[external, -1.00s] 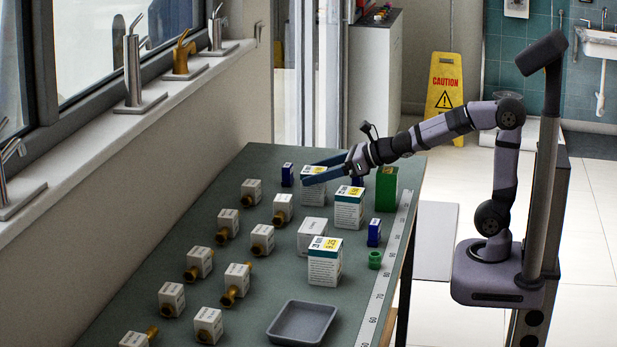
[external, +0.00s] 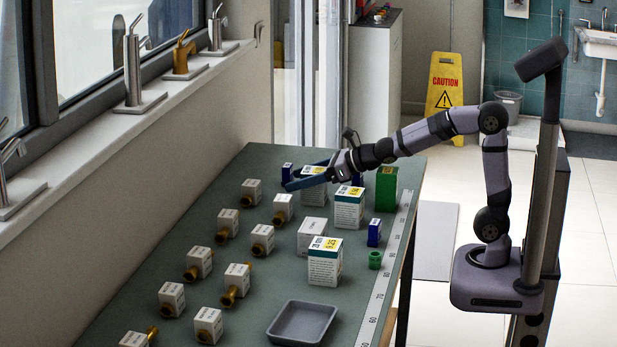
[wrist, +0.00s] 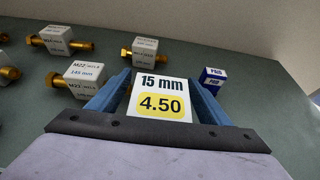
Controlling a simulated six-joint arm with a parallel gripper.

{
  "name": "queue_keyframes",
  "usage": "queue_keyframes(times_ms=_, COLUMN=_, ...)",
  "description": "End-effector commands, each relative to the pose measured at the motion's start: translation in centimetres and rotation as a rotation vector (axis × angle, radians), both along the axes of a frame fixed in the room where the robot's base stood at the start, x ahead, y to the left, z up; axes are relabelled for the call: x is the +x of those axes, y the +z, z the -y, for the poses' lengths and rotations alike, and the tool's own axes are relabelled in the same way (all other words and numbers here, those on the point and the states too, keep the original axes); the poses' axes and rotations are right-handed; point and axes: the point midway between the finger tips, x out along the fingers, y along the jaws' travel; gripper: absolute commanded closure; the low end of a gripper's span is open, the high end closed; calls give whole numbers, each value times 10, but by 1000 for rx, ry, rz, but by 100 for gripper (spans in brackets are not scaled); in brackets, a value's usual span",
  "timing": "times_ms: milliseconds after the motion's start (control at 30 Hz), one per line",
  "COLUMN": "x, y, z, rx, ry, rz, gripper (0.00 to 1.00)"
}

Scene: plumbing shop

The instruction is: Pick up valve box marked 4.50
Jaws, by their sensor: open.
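The valve box marked 4.50 (wrist: 160,104) is white with a yellow price patch and "15 mm" on its top. In the wrist view it stands between the two blue fingers of my gripper (wrist: 158,90), which are open on either side of it. In the external view the box (external: 314,190) stands at the far part of the bench, partly hidden behind my gripper (external: 305,180). I cannot tell whether the fingers touch it.
A small blue box (wrist: 213,78) stands just right of the fingers. Other price-marked boxes (external: 348,210) (external: 325,265), a green box (external: 386,188) and several white-tagged brass fittings (external: 228,224) share the bench. A grey tray (external: 283,341) lies at the near end.

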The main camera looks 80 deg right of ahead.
Motion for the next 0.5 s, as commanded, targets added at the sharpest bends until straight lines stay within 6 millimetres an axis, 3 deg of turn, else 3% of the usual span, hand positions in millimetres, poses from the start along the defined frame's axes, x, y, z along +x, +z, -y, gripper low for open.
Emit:
queue_keyframes(times_ms=33, x=0, y=0, z=0, rx=0, ry=0, rz=0, gripper=28)
queue_keyframes(times_ms=233, x=0, y=0, z=0, rx=0, ry=0, rz=0, gripper=76)
queue_keyframes(times_ms=500, x=0, y=2, z=0, rx=0, ry=0, rz=3, gripper=79)
